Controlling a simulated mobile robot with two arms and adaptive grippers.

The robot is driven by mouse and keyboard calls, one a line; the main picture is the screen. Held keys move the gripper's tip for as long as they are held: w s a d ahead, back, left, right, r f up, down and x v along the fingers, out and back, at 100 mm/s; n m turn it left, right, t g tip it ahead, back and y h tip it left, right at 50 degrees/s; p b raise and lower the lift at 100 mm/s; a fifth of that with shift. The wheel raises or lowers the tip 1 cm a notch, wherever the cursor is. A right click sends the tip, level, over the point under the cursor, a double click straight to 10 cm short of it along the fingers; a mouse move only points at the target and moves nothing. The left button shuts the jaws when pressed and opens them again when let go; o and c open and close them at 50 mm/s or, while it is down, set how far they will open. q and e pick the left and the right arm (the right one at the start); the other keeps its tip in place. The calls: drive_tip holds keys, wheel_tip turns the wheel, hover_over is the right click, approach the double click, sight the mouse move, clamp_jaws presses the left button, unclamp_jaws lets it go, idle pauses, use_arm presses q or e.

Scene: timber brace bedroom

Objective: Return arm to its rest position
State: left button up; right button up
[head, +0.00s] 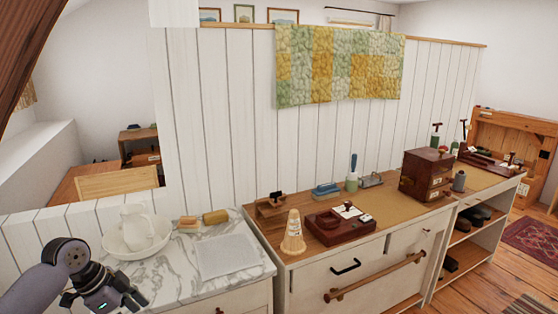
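My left arm comes in at the lower left. Its dark gripper (106,299) is in front of the marble-topped washstand (185,270), below the white basin. The fingertips are at or past the bottom edge of the picture, so I cannot tell whether the gripper is open or shut. I see nothing held in the visible part. My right arm and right gripper are not in view.
A white jug (133,220) stands in a basin (150,240) close to my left gripper. A white cloth (226,254) lies on the marble. The wooden counter (400,212) holds a cone-shaped object (293,233), an open box (341,226) and a brown chest (427,172).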

use_arm(q)
wheel_tip(320, 180, down, 12)
drive_tip(key=w+n, duration=0.2)
drive_tip(key=n, duration=0.2)
drive_tip(key=s+a+f+n+y, duration=0.1)
drive_tip(key=s+f, duration=0.2)
drive_tip(key=f, duration=0.5)
drive_tip(key=s+f+n+t+y, duration=0.1)
drive_tip(key=s+f+n, duration=0.15)
drive_tip(key=f, duration=0.45)
drive_tip(key=s+a+f+n+y, duration=0.1)
drive_tip(key=s+f, duration=0.2)
drive_tip(key=f, duration=0.5)
drive_tip(key=s+d+f+n+y, duration=0.1)
drive_tip(key=s+d+f, duration=0.1)
drive_tip(key=s+f, duration=1.15)
drive_tip(key=s+d+f, duration=0.2)
drive_tip(key=s, duration=0.6)
drive_tip(key=s+d+f+g, duration=0.1)
drive_tip(key=s+d+f, duration=0.1)
drive_tip(key=s, duration=0.7)
drive_tip(key=s+d+f+g, duration=0.1)
drive_tip(key=s+d+f, duration=0.2)
drive_tip(key=s, duration=0.5)
drive_tip(key=shift+s+d+n, duration=0.3)
drive_tip(key=shift+d+n, duration=0.15)
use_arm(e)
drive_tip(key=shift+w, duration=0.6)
